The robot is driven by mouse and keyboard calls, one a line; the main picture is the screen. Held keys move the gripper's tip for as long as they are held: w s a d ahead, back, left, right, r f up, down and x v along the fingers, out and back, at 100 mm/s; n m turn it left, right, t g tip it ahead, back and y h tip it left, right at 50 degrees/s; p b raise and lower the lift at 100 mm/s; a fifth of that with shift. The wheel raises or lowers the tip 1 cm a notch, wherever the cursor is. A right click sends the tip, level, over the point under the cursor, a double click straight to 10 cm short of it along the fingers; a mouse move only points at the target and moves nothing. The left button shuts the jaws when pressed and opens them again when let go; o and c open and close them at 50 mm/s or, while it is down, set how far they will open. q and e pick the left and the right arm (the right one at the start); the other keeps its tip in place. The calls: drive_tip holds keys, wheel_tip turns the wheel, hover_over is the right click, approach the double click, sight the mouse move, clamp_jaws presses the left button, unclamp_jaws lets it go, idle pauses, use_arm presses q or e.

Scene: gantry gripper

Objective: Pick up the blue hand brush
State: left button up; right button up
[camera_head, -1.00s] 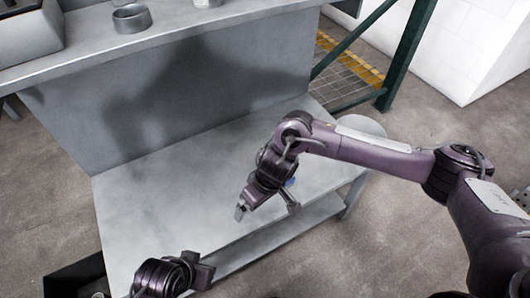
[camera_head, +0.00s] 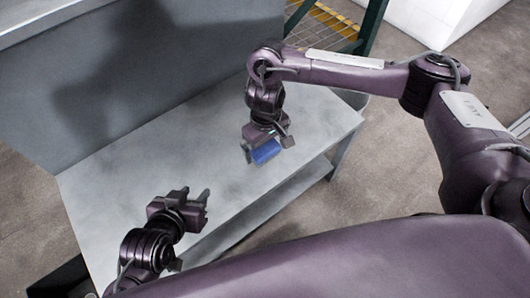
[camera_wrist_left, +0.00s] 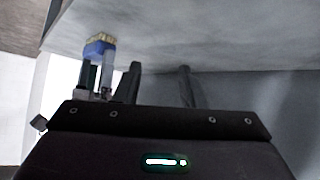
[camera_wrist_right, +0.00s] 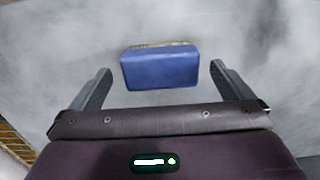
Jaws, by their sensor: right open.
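The blue hand brush (camera_head: 266,152) is at the grey table's right part, beneath my right gripper (camera_head: 266,146), which partly hides it. In the right wrist view the brush (camera_wrist_right: 160,70) shows its blue body with a thin strip of pale yellow bristles along the far edge. The open fingers of my right gripper (camera_wrist_right: 160,72) stand at either side with gaps. The left wrist view also shows the brush (camera_wrist_left: 98,48), bristles at the top. My left gripper (camera_head: 195,193) is open and empty over the table's front left, apart from the brush.
The grey table (camera_head: 120,170) is mostly clear between the grippers. A tall grey panel (camera_head: 150,80) rises behind it. A green post (camera_head: 372,25) and a yellow-edged grating (camera_head: 325,22) stand beyond its far right end.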

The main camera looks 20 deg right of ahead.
sight(265, 148)
drive_tip(key=shift+f+b, duration=0.55)
drive_tip(key=shift+f, duration=0.35)
drive_tip(key=shift+f+b, duration=0.45)
drive_tip(key=shift+f, duration=0.2)
use_arm(q)
drive_tip(key=w+r+t+h, duration=0.1)
drive_tip(key=w+r+t, duration=0.1)
drive_tip(key=r, duration=0.3)
drive_tip(key=w+r+t+h, duration=0.1)
drive_tip(key=w+r+t, duration=0.1)
drive_tip(key=r, duration=0.3)
drive_tip(key=w+d+r+t+h, duration=0.1)
drive_tip(key=w+r+t, duration=0.1)
drive_tip(key=r+t, duration=0.2)
drive_tip(key=shift+w+r, duration=0.4)
drive_tip(key=shift+r, duration=0.55)
use_arm(e)
drive_tip(key=c, duration=1)
drive_tip(key=shift+c, duration=0.2)
use_arm(q)
drive_tip(key=shift+f, duration=0.1)
use_arm(e)
drive_tip(key=shift+r, duration=0.1)
